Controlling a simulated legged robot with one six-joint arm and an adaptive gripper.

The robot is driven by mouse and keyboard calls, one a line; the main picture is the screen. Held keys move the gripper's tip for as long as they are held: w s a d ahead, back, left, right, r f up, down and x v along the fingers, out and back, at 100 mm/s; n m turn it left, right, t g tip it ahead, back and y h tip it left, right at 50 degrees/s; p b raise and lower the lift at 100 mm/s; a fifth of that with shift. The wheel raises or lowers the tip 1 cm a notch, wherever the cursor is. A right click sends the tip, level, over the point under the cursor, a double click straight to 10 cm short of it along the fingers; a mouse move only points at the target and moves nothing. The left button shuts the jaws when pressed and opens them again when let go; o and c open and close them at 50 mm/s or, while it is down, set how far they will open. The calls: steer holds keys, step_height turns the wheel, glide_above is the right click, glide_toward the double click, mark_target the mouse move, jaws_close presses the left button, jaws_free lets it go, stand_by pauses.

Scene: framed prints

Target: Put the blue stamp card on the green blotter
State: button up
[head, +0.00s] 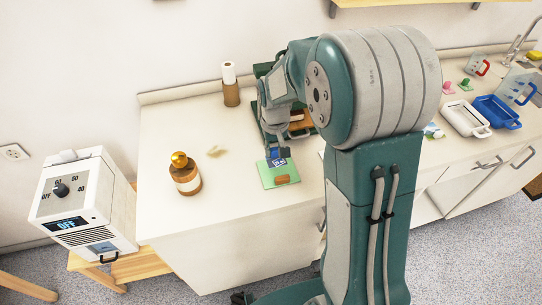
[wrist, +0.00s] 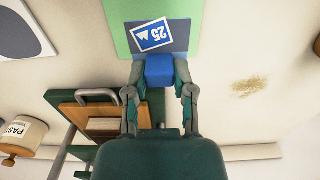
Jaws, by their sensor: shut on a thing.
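My gripper (wrist: 160,75) is shut on that block, one finger on each side. In the head view the card (head: 279,161) is over the far part of the green blotter (head: 265,180), below my gripper (head: 277,152). The blotter also shows in the wrist view (wrist: 116,30), behind the card. I cannot tell whether the card touches the blotter. My arm hides part of the counter.
A small brown block (head: 283,179) lies on the blotter's near part. A brown bottle with an orange top (head: 187,178) stands to the left. A green rack (head: 262,70) stands behind my gripper. The counter is clear between bottle and blotter.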

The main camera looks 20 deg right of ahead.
mark_target(276, 156)
steer(key=shift+w+d+f, duration=0.35)
steer(key=shift+d+f, duration=0.15)
steer(key=shift+d, duration=0.15)
steer(key=f, duration=0.3)
steer(key=shift+a, duration=0.25)
steer(key=shift+a+f, duration=0.1)
steer(key=shift+a, duration=0.4)
steer(key=o, duration=0.5)
steer(key=shift+d, duration=0.15)
steer(key=o, duration=0.3)
steer(key=shift+d, duration=0.45)
steer(key=shift+a, duration=0.15)
